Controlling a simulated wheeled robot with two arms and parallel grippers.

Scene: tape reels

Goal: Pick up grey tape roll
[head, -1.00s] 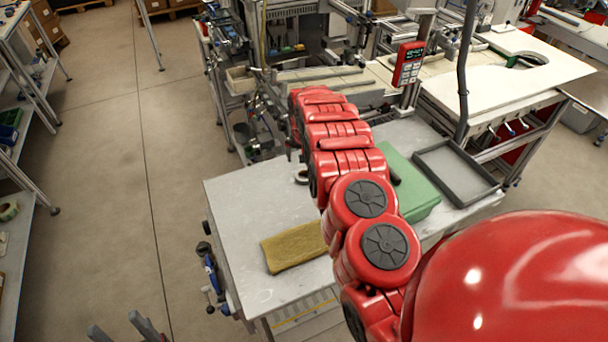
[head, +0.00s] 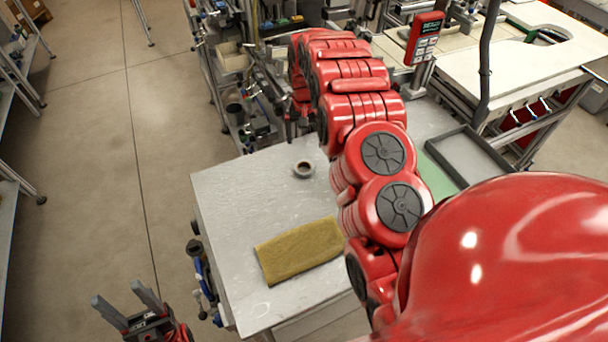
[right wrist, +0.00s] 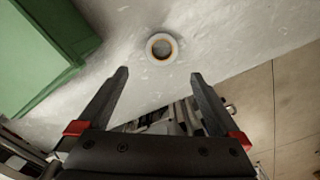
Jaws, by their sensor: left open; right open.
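The grey tape roll (head: 303,174) lies flat on the grey-white table (head: 225,215), near its far edge. In the right wrist view the roll (right wrist: 149,48) is a pale ring with a brownish inside, just beyond and between my right fingertips. My right gripper (right wrist: 159,73) is open and empty, apart from the roll. In the head view my right arm hides most of that gripper. My left gripper (head: 117,293) is open and empty over the floor, left of the table.
A yellow-brown cloth (head: 298,250) lies on the table in front of the roll. A green box (head: 437,178), partly hidden by my right arm, and a grey tray (head: 468,160) stand to the right. Machinery stands behind the far edge. The table's left part is clear.

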